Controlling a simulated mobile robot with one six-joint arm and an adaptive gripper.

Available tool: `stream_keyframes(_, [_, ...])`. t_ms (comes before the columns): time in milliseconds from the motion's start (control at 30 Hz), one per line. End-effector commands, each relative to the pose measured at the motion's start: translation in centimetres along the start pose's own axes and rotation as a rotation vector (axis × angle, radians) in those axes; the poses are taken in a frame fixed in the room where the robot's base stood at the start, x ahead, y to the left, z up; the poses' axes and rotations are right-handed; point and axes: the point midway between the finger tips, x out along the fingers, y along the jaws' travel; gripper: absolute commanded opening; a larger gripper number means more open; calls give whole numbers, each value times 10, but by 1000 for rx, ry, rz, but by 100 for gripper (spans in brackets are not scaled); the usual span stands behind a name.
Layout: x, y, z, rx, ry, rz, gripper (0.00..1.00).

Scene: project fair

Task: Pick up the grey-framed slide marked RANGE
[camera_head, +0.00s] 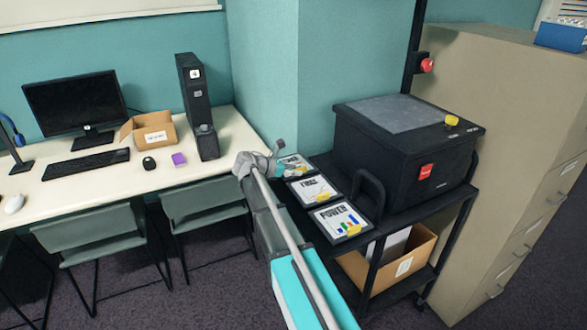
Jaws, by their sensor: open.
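Three framed slides lie in a row on the black cart's top, left of the black box. The nearest slide (340,221) reads POWER, and the middle slide (313,189) seems to read FINAL. The farthest slide (296,165) is partly covered by my gripper, and its word cannot be read. I cannot read RANGE on any slide. The frames look grey to dark, and each slide has a yellow tab at its near edge. My gripper (277,156) is open at the left edge of the farthest slide; I cannot tell whether it touches it.
The black box (400,150) stands on the cart (430,198) right of the slides. A cardboard box (415,250) sits on the lower shelf. A white desk (100,180) with a computer tower (195,105) is at left. A wall corner stands behind the slides, and a filing cabinet (520,130) at right.

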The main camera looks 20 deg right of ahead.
Motion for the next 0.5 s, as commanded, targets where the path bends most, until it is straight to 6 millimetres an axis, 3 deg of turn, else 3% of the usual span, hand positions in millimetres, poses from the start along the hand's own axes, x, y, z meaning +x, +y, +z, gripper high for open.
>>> stream_keyframes(200, [19, 0, -1, 1, 0, -1, 54])
stream_keyframes(500, [19, 0, 0, 0, 0, 1, 54])
